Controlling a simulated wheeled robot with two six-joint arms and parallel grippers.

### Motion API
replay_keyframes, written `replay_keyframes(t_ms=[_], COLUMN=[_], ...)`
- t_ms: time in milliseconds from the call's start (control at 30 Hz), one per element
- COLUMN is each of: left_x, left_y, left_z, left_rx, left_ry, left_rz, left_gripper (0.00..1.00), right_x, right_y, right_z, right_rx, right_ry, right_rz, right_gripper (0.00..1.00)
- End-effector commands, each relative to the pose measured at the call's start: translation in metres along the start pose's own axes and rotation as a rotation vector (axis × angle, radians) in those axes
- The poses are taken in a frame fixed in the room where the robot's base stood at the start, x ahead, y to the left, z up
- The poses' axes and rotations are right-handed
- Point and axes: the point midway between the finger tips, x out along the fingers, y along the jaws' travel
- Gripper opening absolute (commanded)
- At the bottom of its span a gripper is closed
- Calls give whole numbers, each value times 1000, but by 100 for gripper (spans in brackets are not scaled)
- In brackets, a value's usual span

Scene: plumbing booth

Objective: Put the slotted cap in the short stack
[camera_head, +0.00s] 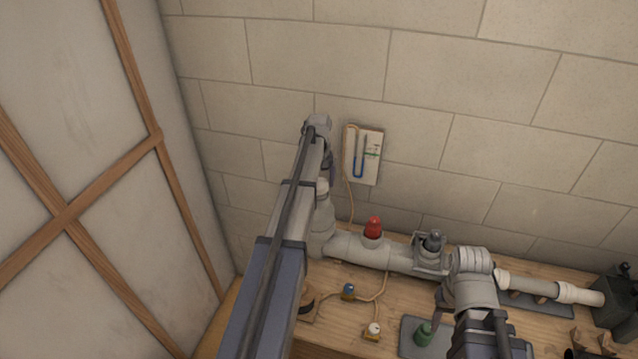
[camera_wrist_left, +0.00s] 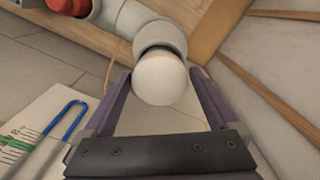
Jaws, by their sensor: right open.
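A pale vertical pipe (camera_head: 322,215) rises at the left end of the grey pipe run and looks like the short stack. In the left wrist view, a smooth white rounded piece (camera_wrist_left: 160,80) sits at its collared end, in line with it. No slot shows on this piece, so I cannot tell if it is the slotted cap. My left gripper (camera_wrist_left: 161,78) has a purple finger close on either side of it; contact is unclear. In the head view my left arm mostly hides that gripper. My right gripper (camera_head: 438,306) is open over the bench, partly hidden by its wrist.
A red plug (camera_head: 373,228) and a dark grey cap (camera_head: 434,240) stand on the pipe run. A green fitting (camera_head: 424,333), a blue fitting (camera_head: 347,291) and a white fitting (camera_head: 373,331) are at the front. A gauge board (camera_head: 368,158) hangs on the wall.

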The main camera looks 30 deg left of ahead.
Motion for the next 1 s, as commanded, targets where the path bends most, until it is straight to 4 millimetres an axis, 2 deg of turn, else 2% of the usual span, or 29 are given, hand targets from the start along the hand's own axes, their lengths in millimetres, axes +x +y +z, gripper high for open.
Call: replay_keyframes(t_ms=[300,467,1000], left_x=[-1,-8,-72], left_y=[0,0,0], left_z=[0,0,0], left_rx=[0,0,0], left_ry=[0,0,0], left_rz=[0,0,0], left_gripper=[100,100,100], right_x=[-1,-8,-72], right_y=[0,1,6], right_z=[0,0,5], right_rx=[1,0,2], right_ry=[0,0,-3], right_rz=[0,0,-1], right_gripper=[50,50,50])
